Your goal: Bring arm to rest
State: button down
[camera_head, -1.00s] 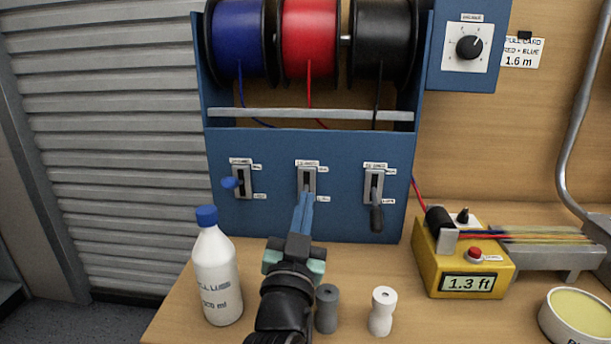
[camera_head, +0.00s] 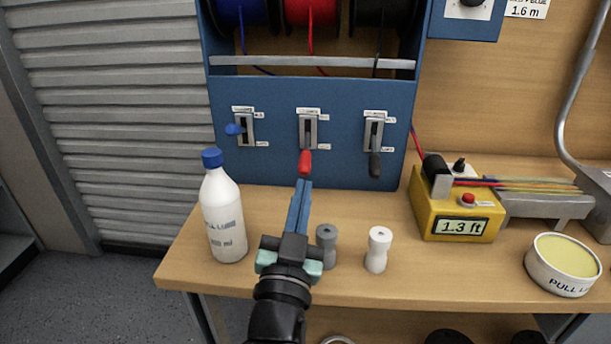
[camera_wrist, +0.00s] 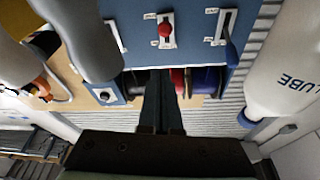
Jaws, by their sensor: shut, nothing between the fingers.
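My gripper (camera_head: 303,183) is shut and empty, its blue fingers together. In the head view it is over the workbench, with its tips just below the red lever handle (camera_head: 305,162) on the blue panel (camera_head: 270,165). No contact with the handle is clear. In the wrist view the closed fingers (camera_wrist: 162,105) point toward the spool rack, and the red handle (camera_wrist: 166,30) is apart from them. A blue lever (camera_head: 235,129) is left of the red one and a black lever (camera_head: 375,163) is right of it.
A white bottle (camera_head: 224,220) stands left of my gripper. A grey spool-shaped piece (camera_head: 327,247) and a white one (camera_head: 378,250) stand close to its right. A yellow meter box (camera_head: 455,215) and a round tin (camera_head: 562,266) are farther right. Bare bench (camera_head: 400,270) lies between.

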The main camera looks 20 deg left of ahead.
jog(key=shift+s+f, duration=0.25)
dwell(0.3)
jog(key=s+d+r+m+t+h, duration=0.1)
jog(key=d+r+t+h, duration=0.1)
jog(key=d+r, duration=0.5)
jog(key=s+d+r+m+t+h, duration=0.1)
jog(key=s+d+r+h, duration=0.15)
jog(key=r, duration=0.75)
jog(key=s+d+r+n+t+p, duration=0.1)
jog(key=s+d+r+t, duration=0.1)
jog(key=s+d+r, duration=0.45)
jog(key=s+d+r+n+t+p, duration=0.1)
jog(key=s+r, duration=0.3)
jog(key=r, duration=0.6)
notch_tip(320, 180, up, 27)
jog(key=p, duration=2.6)
jog(key=shift+w+a+f, duration=0.2)
jog(key=shift+w+a, duration=0.05)
jog(key=shift+a, duration=0.05)
